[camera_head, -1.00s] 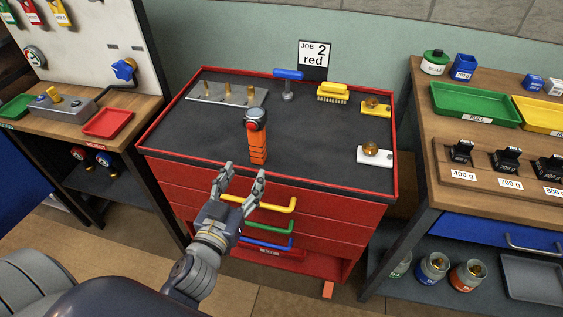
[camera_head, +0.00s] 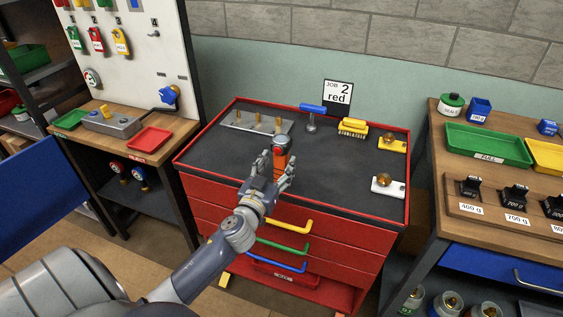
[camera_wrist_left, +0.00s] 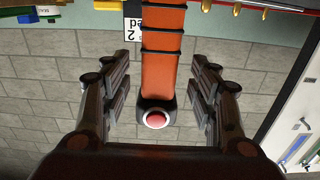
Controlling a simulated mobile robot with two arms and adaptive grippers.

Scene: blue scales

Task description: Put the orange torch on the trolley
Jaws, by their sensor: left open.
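The orange torch (camera_head: 281,150) has black bands and appears to stand on the dark top of the red trolley (camera_head: 330,187), near its front. My left gripper (camera_head: 276,167) is open, and its fingers partly hide the torch in the head view. In the left wrist view the torch (camera_wrist_left: 162,70) shows between the two open fingers, with a gap on each side. Its dark end with a red round face (camera_wrist_left: 156,118) points toward my palm. My right gripper is not in view.
On the trolley top are a metal plate with brass pegs (camera_head: 256,122), a blue-handled tool (camera_head: 312,113), a yellow brush (camera_head: 353,127), and yellow (camera_head: 393,145) and white (camera_head: 388,187) pieces with amber knobs. Benches flank the trolley.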

